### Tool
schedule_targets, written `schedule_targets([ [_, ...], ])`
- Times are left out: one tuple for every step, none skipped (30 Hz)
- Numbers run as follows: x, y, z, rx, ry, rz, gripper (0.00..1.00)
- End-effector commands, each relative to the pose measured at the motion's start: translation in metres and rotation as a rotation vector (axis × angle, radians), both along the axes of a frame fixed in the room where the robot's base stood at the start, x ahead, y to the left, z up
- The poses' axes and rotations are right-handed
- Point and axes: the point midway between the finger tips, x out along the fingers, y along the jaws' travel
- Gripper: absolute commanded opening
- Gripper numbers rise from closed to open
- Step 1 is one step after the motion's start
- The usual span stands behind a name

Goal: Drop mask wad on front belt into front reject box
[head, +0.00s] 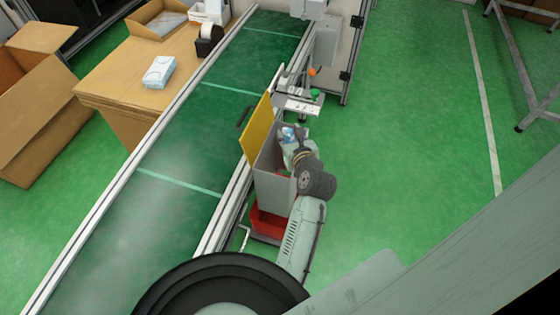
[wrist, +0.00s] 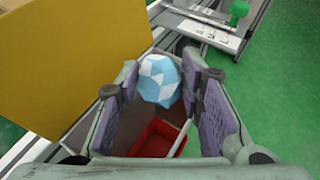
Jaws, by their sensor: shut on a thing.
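The mask wad (wrist: 160,80), a crumpled blue and white ball, is held between the two fingers of my gripper (wrist: 160,85). In the head view the wad (head: 288,132) shows as a small blue patch at the tip of my gripper (head: 290,138). My gripper is above a grey open-topped box (head: 272,188) beside the belt. A yellow panel (head: 258,130) stands up along the box's belt side. Red (wrist: 160,138) shows below the wad in the wrist view. A red bin (head: 268,222) shows low at the grey box's near end. Which of these is the reject box is not marked.
The green belt (head: 165,215) with metal rails runs along the left. A small shelf with green and orange buttons (head: 302,104) and a machine frame stand just beyond the box. Cartons and a table (head: 130,85) are left of the belt. Green floor is clear at right.

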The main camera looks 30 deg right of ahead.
Motion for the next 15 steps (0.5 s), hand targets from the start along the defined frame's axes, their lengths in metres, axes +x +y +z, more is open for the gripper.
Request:
schedule_targets([
  [0.0, 0.0, -0.005, 0.002, 0.0, -0.001, 0.27],
  [0.0, 0.0, -0.008, 0.002, 0.001, -0.001, 0.27],
  [0.0, 0.0, -0.013, 0.004, 0.002, 0.0, 0.27],
  [0.0, 0.0, -0.019, 0.003, 0.001, 0.0, 0.27],
  [0.0, 0.0, -0.024, 0.002, 0.0, -0.001, 0.27],
  [0.0, 0.0, -0.029, 0.002, -0.001, -0.001, 0.27],
  [0.0, 0.0, -0.033, 0.002, -0.001, -0.001, 0.27],
  [0.0, 0.0, -0.037, 0.002, 0.0, -0.001, 0.27],
  [0.0, 0.0, -0.042, 0.001, -0.001, 0.0, 0.27],
  [0.0, 0.0, -0.045, 0.0, -0.002, 0.0, 0.27],
  [0.0, 0.0, -0.047, -0.001, -0.002, 0.0, 0.27],
  [0.0, 0.0, -0.049, -0.001, -0.002, 0.0, 0.27],
  [0.0, 0.0, -0.051, -0.001, -0.002, 0.0, 0.27],
  [0.0, 0.0, -0.052, 0.0, -0.001, 0.0, 0.27],
  [0.0, 0.0, -0.053, 0.0, -0.001, 0.0, 0.27],
])
